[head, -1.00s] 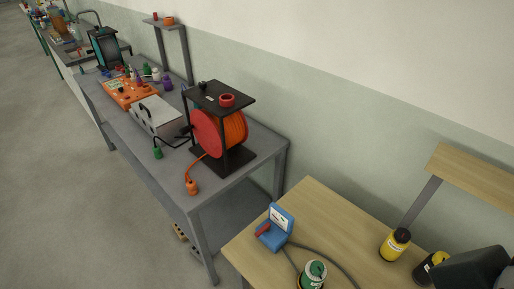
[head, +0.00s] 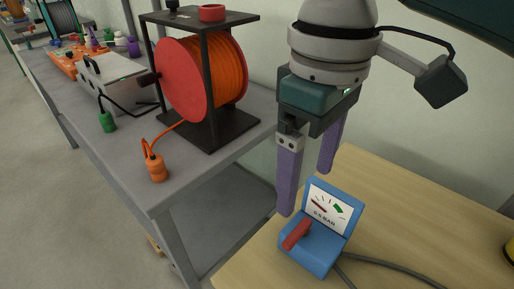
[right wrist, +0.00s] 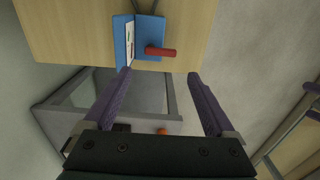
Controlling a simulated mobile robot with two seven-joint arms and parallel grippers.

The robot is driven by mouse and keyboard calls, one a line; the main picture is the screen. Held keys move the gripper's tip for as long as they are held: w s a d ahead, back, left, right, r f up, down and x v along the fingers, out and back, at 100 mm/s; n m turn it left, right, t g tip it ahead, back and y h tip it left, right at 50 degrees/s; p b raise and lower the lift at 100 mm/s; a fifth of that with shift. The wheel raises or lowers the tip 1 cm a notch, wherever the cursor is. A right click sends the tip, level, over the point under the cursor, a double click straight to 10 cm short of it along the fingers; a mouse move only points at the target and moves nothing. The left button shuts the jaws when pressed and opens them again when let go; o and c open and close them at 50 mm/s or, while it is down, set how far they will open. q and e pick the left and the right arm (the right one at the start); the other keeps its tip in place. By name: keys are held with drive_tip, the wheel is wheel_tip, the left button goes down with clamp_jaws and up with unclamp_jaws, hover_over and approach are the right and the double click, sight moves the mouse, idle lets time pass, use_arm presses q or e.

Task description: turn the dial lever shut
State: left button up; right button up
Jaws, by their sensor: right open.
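The blue dial unit (head: 318,248) stands on the wooden table near its left corner. Its upright white panel (head: 329,207) has a red and a green mark and reads "0.5 BAR". The red lever (head: 297,234) lies across the front of its base; it also shows in the right wrist view (right wrist: 161,52), pointing right. My right gripper (head: 306,192) is open and empty, pointing down above and behind the dial unit in the head view. In the right wrist view its purple fingers (right wrist: 160,74) are spread wide, with the lever ahead between them, apart from both. My left gripper is not in view.
A grey hose (head: 400,260) runs right from the dial unit over the wooden table (head: 410,215). The grey bench (head: 130,150) at left holds an orange cable reel (head: 222,78) and an orange plug (head: 157,168). A gap separates the two tables.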

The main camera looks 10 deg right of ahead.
sight(298, 231)
wheel_tip(298, 231, down, 10)
drive_tip(key=shift+s+r+b, duration=0.1)
drive_tip(key=shift+r+b, duration=0.05)
drive_tip(key=shift+b, duration=0.5)
drive_tip(key=c, duration=1.1)
